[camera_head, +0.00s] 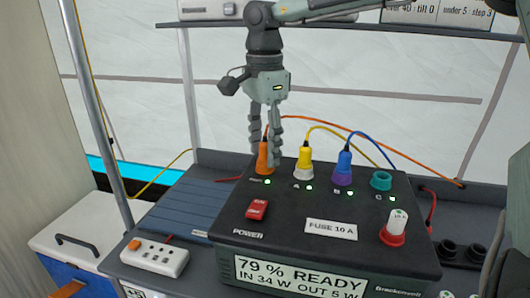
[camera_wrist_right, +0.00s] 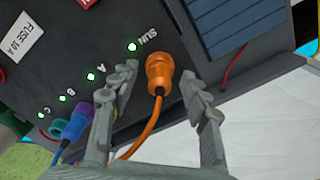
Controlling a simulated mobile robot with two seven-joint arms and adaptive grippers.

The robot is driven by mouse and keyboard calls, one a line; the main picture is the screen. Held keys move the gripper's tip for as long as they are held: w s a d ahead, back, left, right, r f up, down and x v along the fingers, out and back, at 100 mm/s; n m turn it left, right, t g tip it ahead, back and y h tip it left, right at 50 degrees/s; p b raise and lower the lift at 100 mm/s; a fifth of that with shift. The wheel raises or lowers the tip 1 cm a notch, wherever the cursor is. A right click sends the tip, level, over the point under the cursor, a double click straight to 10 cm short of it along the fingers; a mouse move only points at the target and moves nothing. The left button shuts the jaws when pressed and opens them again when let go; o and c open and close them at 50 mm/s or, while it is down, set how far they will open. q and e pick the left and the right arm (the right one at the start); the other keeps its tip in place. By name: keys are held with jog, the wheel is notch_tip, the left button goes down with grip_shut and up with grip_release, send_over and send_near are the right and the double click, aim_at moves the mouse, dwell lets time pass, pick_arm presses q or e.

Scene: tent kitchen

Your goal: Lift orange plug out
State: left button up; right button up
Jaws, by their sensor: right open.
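The orange plug (camera_head: 265,158) stands upright in the socket at the back left of the black power box (camera_head: 285,235). In the right wrist view the plug (camera_wrist_right: 158,72) sits by the SUN label, its orange cable running down between my fingers. The wrist view shows gaps between the plug and both fingers. My left gripper is not in view.
A yellow plug (camera_head: 303,163) and a blue plug (camera_head: 342,168) stand to the right, then an empty-looking teal socket (camera_head: 381,180) and a white fuse (camera_head: 397,224) in a red holder. A red power switch (camera_head: 257,209) is in front. Cables arch behind.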

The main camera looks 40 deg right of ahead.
grip_shut()
jog(key=shift+r, duration=0.1)
dwell(0.3)
